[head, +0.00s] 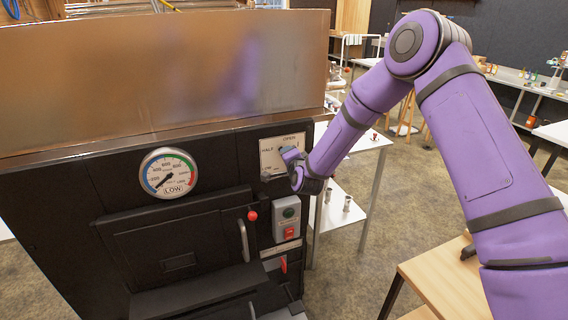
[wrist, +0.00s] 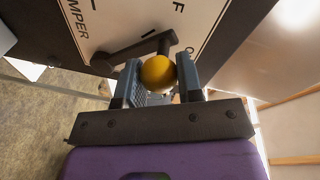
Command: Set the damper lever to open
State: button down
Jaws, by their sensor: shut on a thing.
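The damper plate (head: 270,160) is a pale panel on the black front of the evaporator, with the words HALF and OPEN readable in the head view. Part of the plate is hidden behind my gripper. In the wrist view, the dark damper lever (wrist: 133,54) lies across the plate (wrist: 105,22) and ends in a yellow ball knob (wrist: 157,71). My gripper (wrist: 160,82) is shut on this knob, one finger on each side. In the head view, my gripper (head: 291,155) covers the knob, and I cannot tell exactly which mark the lever points to.
A round gauge (head: 168,173) reading LOW is left of the plate. Below the plate are a grey switch box (head: 287,217) with a red button and a door handle (head: 243,240). White tables (head: 345,143) stand behind my arm; a wooden table (head: 447,277) is at lower right.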

jog(key=w+d+r+m+y, duration=0.1)
jog(key=w+d+r+m, duration=0.1)
jog(key=d+m, duration=0.4)
jog(key=shift+d+r+m+g+y, duration=0.2)
jog(key=shift+m+g+y, duration=0.1)
jog(key=shift+m+g, duration=0.15)
jog(key=shift+w, duration=0.1)
dwell(0.3)
jog(key=c, duration=0.8)
grip_release()
jog(key=shift+d, duration=0.1)
jog(key=shift+f, duration=0.1)
jog(key=v, duration=1.1)
